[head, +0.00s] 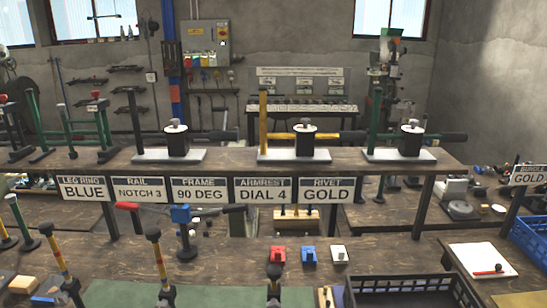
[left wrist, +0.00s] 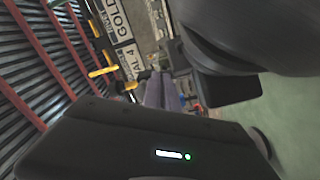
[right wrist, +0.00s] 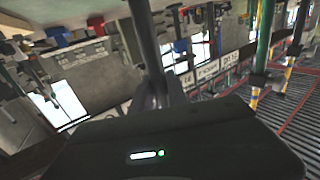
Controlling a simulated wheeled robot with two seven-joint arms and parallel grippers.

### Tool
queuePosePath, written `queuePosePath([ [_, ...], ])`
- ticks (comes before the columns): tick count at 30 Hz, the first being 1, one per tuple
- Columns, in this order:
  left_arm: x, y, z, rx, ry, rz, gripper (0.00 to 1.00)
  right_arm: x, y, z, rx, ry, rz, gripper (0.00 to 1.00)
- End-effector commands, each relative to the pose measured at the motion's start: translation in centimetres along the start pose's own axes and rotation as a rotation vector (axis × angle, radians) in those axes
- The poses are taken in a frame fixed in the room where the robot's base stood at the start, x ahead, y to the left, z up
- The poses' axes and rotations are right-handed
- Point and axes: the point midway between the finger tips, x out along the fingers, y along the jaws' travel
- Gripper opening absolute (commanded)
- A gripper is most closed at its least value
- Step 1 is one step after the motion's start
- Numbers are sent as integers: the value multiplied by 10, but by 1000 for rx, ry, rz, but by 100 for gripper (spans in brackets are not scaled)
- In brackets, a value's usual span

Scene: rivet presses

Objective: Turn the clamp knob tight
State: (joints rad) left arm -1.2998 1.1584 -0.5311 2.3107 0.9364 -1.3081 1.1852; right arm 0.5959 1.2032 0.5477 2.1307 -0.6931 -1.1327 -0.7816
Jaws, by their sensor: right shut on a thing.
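In the head view a blue block on a dark stand (head: 181,215) stands on the front bench, with a red-tipped bar (head: 127,206) at its left and a dark bar (head: 234,208) at its right. I cannot tell which part is the clamp knob. My right gripper (right wrist: 157,95) shows in the right wrist view, shut at the end of a long dark rod (right wrist: 146,40); what the rod belongs to is unclear. My left gripper (left wrist: 157,92) shows in the left wrist view, its fingers close together and nothing clearly between them. Neither gripper is clear in the head view.
Three presses, black (head: 178,140), yellow-posted (head: 305,140) and green-posted (head: 410,140), stand on the shelf above a row of signs (head: 205,189). Red (head: 278,255), blue (head: 309,255) and white (head: 339,253) blocks lie on the bench, behind a black crate (head: 410,292). Several upright posts crowd the left.

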Motion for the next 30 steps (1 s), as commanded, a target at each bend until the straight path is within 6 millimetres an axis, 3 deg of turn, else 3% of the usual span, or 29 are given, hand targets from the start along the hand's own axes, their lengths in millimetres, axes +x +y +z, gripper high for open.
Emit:
queuePosePath([
  [13, -6, -3, 7, 11, -13, -5, 0, 0, 0, 0, 3, -3, 3, 0],
  [24, -49, -1, 6, 7, -13, -2, 0, 1, -1, -1, 2, -1, 0, 0],
  [30, -61, -1, 5, 5, -10, 0, 0, 0, -1, 0, 2, -1, 0, 0],
])
